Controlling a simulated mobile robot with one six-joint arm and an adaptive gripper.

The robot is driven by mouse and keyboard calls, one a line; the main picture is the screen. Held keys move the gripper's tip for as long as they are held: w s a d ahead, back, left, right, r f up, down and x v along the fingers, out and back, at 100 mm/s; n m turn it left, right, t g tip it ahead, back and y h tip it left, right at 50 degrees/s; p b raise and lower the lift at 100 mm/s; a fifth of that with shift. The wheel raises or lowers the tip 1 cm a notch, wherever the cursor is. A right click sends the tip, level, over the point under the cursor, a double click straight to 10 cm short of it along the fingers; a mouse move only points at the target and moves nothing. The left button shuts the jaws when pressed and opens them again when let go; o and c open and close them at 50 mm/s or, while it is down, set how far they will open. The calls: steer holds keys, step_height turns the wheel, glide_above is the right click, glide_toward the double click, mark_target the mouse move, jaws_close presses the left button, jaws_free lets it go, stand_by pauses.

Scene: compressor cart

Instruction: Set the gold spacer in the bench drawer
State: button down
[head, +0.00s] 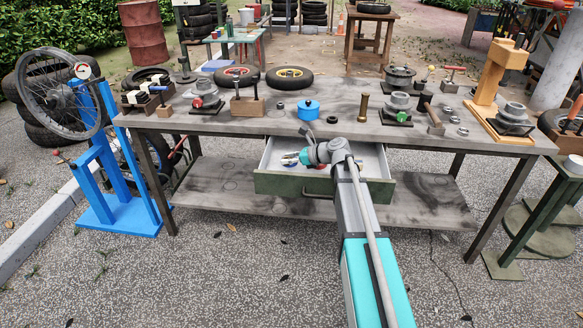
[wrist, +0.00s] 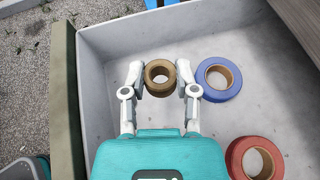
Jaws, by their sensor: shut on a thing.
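The gold spacer (wrist: 160,92), a short ring with a hole through it, is between the fingertips of my gripper (wrist: 160,79) in the wrist view. My gripper is shut on its two sides. The open bench drawer (wrist: 108,47) has pale inner walls and floor, and the spacer is over that floor. I cannot tell whether it touches the floor. In the head view my gripper (head: 291,158) is at the left part of the drawer (head: 295,186), which is pulled out below the bench top. The spacer is not clear there.
A blue ring (wrist: 229,66) lies right of the spacer in the drawer, and a red ring (wrist: 235,160) lies nearer, at lower right. Drawer floor between the rings is clear.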

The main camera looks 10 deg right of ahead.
steer(key=shift+f+b, duration=0.8)
steer(key=shift+f, duration=0.3)
steer(key=shift+s+f+b, duration=0.1)
steer(key=shift+f+b, duration=0.4)
steer(key=shift+b, duration=0.1)
steer(key=shift+c, duration=1.9)
jaws_free()
steer(key=shift+r, duration=0.15)
steer(key=shift+r+p, duration=0.55)
steer(key=shift+p, duration=0.25)
steer(key=p+v, duration=0.4)
steer(key=v, duration=0.8)
steer(key=shift+f, duration=0.25)
